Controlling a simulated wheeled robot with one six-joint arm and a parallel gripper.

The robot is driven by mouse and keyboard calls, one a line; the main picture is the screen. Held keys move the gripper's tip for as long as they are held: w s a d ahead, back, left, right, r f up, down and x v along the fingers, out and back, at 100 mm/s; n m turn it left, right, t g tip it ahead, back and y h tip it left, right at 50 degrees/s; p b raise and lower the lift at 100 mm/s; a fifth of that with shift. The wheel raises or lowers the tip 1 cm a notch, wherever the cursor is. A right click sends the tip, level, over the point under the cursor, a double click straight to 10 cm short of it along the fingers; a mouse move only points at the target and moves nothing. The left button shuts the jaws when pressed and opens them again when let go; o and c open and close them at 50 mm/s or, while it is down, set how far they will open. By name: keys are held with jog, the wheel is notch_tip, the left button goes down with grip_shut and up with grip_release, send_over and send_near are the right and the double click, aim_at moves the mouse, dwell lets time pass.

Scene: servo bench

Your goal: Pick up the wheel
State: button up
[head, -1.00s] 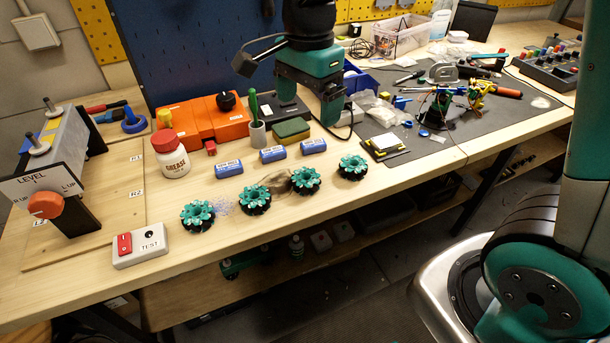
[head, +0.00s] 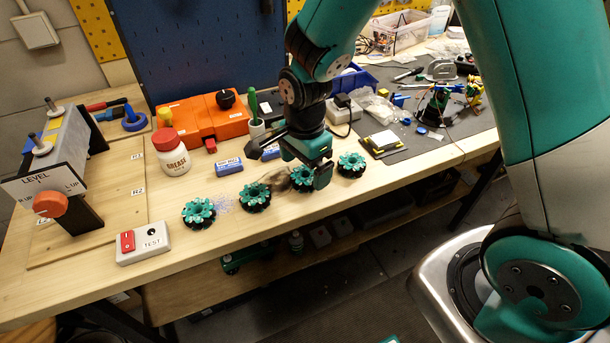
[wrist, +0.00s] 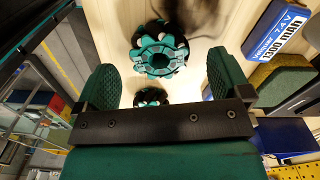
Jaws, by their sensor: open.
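Several teal-and-black wheels stand in a row along the front of the wooden bench. In the head view they are the far-left wheel (head: 198,213), the second (head: 255,197), the third (head: 303,179) and the far-right wheel (head: 351,164). My gripper (head: 306,166) is open, pointing down close over the third wheel and partly hiding it. In the wrist view a wheel (wrist: 160,50) shows between and ahead of the two open fingers (wrist: 162,70), with nothing held.
Blue batteries (head: 229,166) lie behind the row; one shows in the wrist view (wrist: 280,28). A grease jar (head: 171,154), orange boxes (head: 205,121) and a test switch box (head: 143,243) stand to the left. A dark stain (head: 278,183) marks the bench.

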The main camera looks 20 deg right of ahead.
jog(key=shift+f, duration=1.35)
jog(key=c, duration=1.1)
jog(key=shift+r, duration=0.1)
